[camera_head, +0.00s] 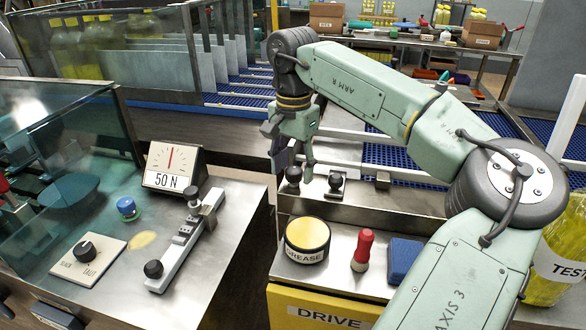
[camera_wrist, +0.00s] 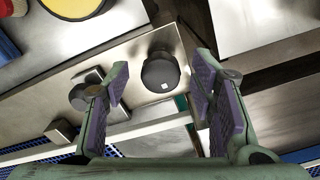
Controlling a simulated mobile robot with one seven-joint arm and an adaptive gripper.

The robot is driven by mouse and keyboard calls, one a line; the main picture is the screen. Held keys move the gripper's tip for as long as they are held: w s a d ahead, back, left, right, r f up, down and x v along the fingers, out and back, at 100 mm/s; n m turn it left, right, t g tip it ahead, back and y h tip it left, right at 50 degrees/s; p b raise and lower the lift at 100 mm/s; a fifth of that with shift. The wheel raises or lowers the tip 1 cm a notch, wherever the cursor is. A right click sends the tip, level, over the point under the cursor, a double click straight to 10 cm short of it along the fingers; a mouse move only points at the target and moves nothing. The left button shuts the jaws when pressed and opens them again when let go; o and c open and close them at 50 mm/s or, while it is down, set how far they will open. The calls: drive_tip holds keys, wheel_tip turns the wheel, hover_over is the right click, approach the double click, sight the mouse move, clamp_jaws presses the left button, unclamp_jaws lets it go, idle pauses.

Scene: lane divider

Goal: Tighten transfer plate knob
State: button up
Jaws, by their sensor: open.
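A round black knob (camera_head: 293,176) stands at the left end of the steel transfer plate (camera_head: 350,206). In the wrist view this knob (camera_wrist: 160,72) has a small white mark and lies between my two purple-padded fingers, a little toward the tips. My gripper (camera_head: 294,168) points down over it, open, with one finger on each side; the wrist view shows the open gripper (camera_wrist: 160,88) with gaps beside the knob. Whether the fingertips reach down to knob height, I cannot tell. A second black knob (camera_head: 335,182) stands right of it; my left finger partly covers this one (camera_wrist: 83,96) in the wrist view.
A small metal block (camera_head: 383,180) sits on the plate's right part. Left stand a 50 N gauge (camera_head: 174,167) and a lever slide (camera_head: 185,240). Blue conveyors (camera_head: 250,90) lie behind.

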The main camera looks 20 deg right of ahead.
drive_tip(key=shift+f, duration=0.95)
drive_tip(key=shift+c, duration=0.2)
drive_tip(key=c, duration=1.1)
drive_tip(key=shift+m, duration=0.3)
drive_tip(key=shift+c, duration=0.2)
